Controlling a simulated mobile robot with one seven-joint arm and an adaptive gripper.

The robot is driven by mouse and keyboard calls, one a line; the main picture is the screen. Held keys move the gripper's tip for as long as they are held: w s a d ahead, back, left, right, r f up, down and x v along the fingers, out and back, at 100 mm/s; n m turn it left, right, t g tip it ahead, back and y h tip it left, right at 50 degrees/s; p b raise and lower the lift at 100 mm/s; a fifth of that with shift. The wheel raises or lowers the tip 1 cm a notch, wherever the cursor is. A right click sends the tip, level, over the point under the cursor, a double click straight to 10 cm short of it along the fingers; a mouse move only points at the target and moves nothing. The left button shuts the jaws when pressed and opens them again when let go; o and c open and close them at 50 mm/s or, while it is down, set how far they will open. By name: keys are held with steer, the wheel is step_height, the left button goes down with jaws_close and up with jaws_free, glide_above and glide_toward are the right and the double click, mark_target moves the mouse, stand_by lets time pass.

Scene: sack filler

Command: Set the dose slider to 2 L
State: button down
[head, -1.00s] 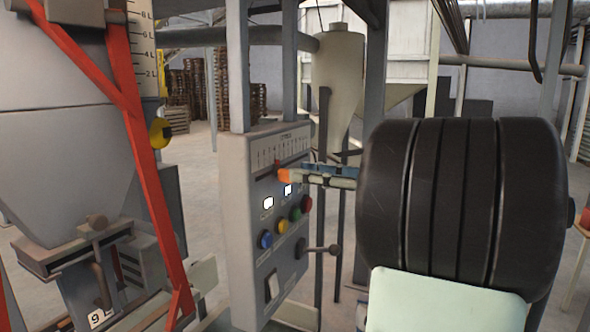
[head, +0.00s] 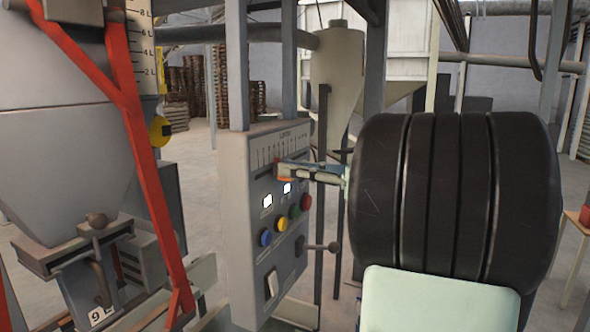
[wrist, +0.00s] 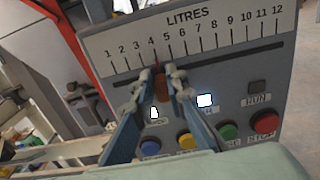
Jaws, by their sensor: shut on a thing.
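The dose slider is a small orange-red knob (wrist: 161,88) with a thin red pointer. In the wrist view it sits in a dark horizontal slot (wrist: 215,63) below a LITRES scale (wrist: 190,35) running 1 to 12. The pointer stands between the 4 and 5 marks, nearer the 4. My gripper (wrist: 160,80) is shut on the knob, one finger on each side. In the head view my gripper (head: 283,170) reaches the panel (head: 240,220) from the right and covers most of the knob.
Blue (wrist: 150,148), yellow (wrist: 187,141), green (wrist: 228,131) and red (wrist: 265,122) buttons sit below the slot, with two lit displays above them.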

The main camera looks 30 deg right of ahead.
mark_target(264, 171)
steer(key=shift+s+a, duration=0.65)
steer(key=shift+a, duration=0.15)
steer(key=shift+s+a, duration=0.6)
steer(key=shift+a, duration=0.2)
steer(key=c, duration=1.9)
jaws_free()
steer(key=shift+c, duration=0.2)
steer(key=shift+d, duration=0.1)
steer(key=v, duration=1.2)
